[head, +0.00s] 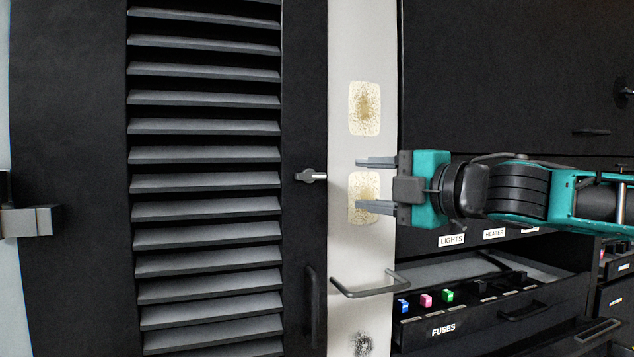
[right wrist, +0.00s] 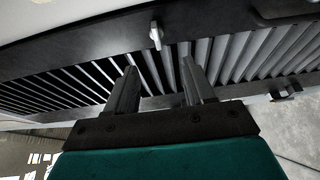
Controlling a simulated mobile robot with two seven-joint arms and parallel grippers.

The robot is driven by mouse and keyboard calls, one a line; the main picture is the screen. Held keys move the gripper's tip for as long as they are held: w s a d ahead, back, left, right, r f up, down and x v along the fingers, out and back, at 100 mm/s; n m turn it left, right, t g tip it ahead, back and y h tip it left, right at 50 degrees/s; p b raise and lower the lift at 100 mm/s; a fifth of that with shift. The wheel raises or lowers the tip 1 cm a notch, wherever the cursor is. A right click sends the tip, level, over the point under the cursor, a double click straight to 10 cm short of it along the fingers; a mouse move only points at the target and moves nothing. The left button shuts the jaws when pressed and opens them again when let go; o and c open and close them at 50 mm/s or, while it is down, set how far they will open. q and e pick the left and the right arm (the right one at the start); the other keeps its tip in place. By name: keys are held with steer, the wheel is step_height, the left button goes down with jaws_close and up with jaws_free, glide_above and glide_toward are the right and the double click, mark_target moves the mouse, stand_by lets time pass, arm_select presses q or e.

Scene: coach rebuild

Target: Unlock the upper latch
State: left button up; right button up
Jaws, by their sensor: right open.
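The latch (head: 311,176) is a small grey lever on the right edge of the black louvred door (head: 65,130). It points right, roughly level, in the head view. My right gripper (head: 360,184) is open and empty, just right of the latch, with its fingers pointing left toward the door and a gap between them. In the right wrist view the latch (right wrist: 155,36) shows beyond the gripper's two fingertips (right wrist: 160,76), apart from them. My left gripper does not show in the head view.
A black door handle (head: 313,305) sits below the latch. An open fuse drawer (head: 480,322) lies below my right arm. A grey hinge block (head: 30,221) is at the far left.

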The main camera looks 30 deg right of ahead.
steer(key=p, duration=0.6)
glide_toward(315, 177)
steer(key=w, duration=0.3)
steer(key=shift+w+a+r+p, duration=0.15)
steer(key=shift+w+a+p, duration=0.1)
steer(key=shift+w+p, duration=0.2)
steer(key=shift+w+a+r+p, duration=0.2)
steer(key=shift+w+a+p, duration=0.05)
steer(key=shift+w+p, duration=0.2)
steer(key=w, duration=0.1)
steer(key=w+p, duration=0.1)
steer(key=shift+w+a+f, duration=0.1)
steer(key=shift+w+a, duration=0.15)
steer(key=shift+w, duration=0.1)
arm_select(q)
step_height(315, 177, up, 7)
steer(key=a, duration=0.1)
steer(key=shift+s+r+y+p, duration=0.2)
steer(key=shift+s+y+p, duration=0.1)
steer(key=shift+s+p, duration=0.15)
arm_select(e)
steer(key=shift+w+a+f, duration=0.15)
steer(key=shift+w, duration=0.8)
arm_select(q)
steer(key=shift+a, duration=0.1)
